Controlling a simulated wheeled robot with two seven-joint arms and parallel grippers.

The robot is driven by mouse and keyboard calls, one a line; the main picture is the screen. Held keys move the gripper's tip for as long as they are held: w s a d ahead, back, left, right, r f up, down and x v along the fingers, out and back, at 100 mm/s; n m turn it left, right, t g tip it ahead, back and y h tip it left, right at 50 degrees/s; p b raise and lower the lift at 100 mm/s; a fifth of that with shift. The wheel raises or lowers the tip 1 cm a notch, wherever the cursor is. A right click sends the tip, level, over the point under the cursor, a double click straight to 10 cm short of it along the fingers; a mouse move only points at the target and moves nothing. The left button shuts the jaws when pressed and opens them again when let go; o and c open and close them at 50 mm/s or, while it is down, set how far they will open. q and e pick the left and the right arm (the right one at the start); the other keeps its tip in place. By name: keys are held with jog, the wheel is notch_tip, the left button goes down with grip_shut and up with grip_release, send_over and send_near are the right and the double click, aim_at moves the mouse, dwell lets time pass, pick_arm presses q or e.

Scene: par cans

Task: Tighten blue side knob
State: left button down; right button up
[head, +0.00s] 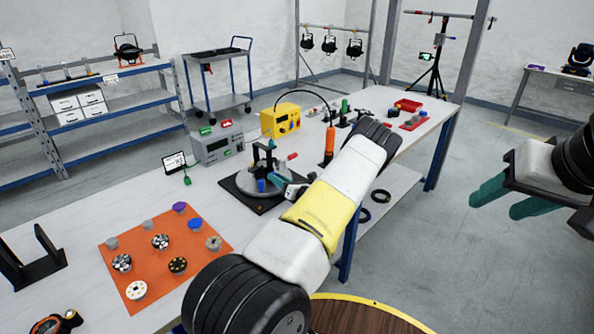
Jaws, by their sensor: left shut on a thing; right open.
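A dark yoke-shaped fixture stands on a grey round plate (243,187) over a black square base on the table. A small blue side knob (261,186) shows low on the fixture. My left gripper (277,181) has teal fingers that reach in from the right at the knob's height; it is shut, seemingly on the blue side knob, though its own wrist and arm partly hide the contact. My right gripper (500,198) is open and empty, off the table's right side, in the air.
An orange mat (205,255) with several knobs and round parts lies front left, beside a black bracket (36,262). A grey meter (217,145) and a yellow box (281,121) stand behind the fixture. A red tray (408,105) is at the table's far end.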

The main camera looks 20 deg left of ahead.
dwell(0.3)
pick_arm(q)
jog(key=c, duration=1.1)
grip_release()
jog(key=shift+n, duration=0.3)
